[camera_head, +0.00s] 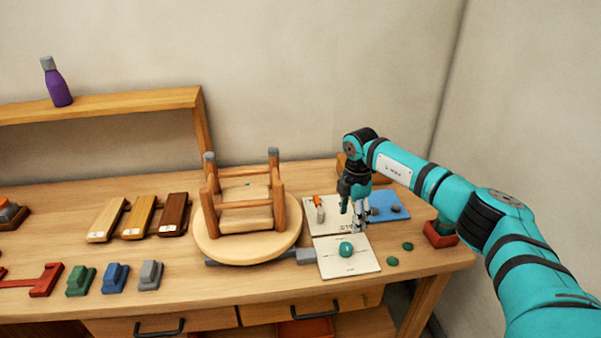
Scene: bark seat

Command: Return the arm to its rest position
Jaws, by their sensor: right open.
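My right arm (440,188) is teal with black bands and reaches in from the lower right, bent at the elbow. My right gripper (357,222) points down over the right part of the workbench. Its fingers are open, with nothing seen between them. It hangs above or just behind a white card (335,268) with a teal ball-like piece (346,249) on it; whether the fingertips touch anything is too small to tell. My left gripper is not in view.
An upturned wooden stool (246,215) stands on a round board (215,250) left of the gripper. A blue mat (390,203) and red block (440,238) lie to the right. Wood samples (140,216) and coloured blocks (115,278) line the left. A shelf (130,103) holds a purple bottle (58,88).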

